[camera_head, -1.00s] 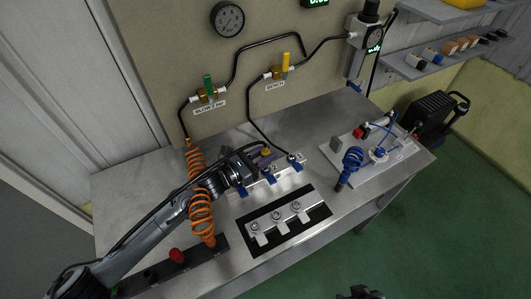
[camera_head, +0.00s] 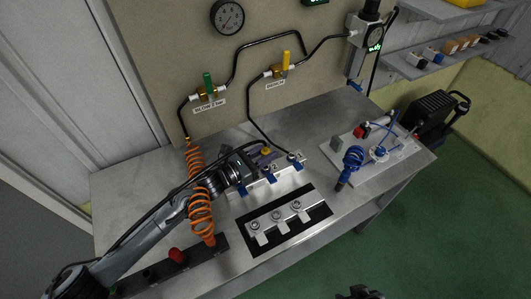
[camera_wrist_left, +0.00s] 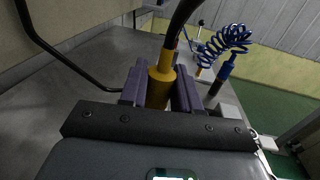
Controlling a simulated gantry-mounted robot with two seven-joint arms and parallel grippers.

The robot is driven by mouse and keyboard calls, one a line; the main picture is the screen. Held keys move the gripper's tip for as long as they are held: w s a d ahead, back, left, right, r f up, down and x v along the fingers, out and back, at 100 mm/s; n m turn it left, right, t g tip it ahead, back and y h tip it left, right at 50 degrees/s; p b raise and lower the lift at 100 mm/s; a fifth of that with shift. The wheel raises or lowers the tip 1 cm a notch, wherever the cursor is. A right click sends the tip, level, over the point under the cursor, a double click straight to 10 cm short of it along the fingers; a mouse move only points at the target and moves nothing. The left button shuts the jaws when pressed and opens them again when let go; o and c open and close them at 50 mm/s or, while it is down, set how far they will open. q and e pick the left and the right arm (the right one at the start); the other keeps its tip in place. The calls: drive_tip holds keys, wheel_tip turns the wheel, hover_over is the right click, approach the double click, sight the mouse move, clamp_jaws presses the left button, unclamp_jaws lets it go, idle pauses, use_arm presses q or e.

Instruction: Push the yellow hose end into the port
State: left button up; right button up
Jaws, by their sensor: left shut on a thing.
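The yellow hose end (camera_wrist_left: 160,82) is between the two purple-grey fingers of my left gripper (camera_wrist_left: 161,88) in the left wrist view, and a black hose runs up from it. In the head view my left gripper (camera_head: 260,160) is low over the back of a pale block with blue fittings (camera_head: 270,182), and a small yellow spot of the hose end (camera_head: 266,151) shows at its fingers. I cannot make out the port or whether the hose end touches it. A dark shape at the bottom edge (camera_head: 360,292) may be my right gripper; its fingers do not show.
An orange coiled hose (camera_head: 201,210) hangs close around my left forearm. A black plate with several clamps (camera_head: 282,216) lies in front. A board with a blue coiled hose (camera_head: 353,158) is to the right. Valves with green (camera_head: 208,84) and yellow (camera_head: 286,58) handles are on the wall.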

idle(0.6)
use_arm(q)
drive_tip(key=shift+b, duration=0.5)
idle(0.4)
drive_tip(key=shift+f+b, duration=0.45)
drive_tip(key=shift+b, duration=0.1)
drive_tip(key=shift+f, duration=0.2)
drive_tip(key=shift+f+b, duration=0.15)
drive_tip(key=shift+b, duration=0.15)
drive_tip(key=shift+f, duration=0.25)
drive_tip(key=shift+f+b, duration=0.15)
drive_tip(key=shift+b, duration=0.25)
drive_tip(key=shift+f, duration=0.1)
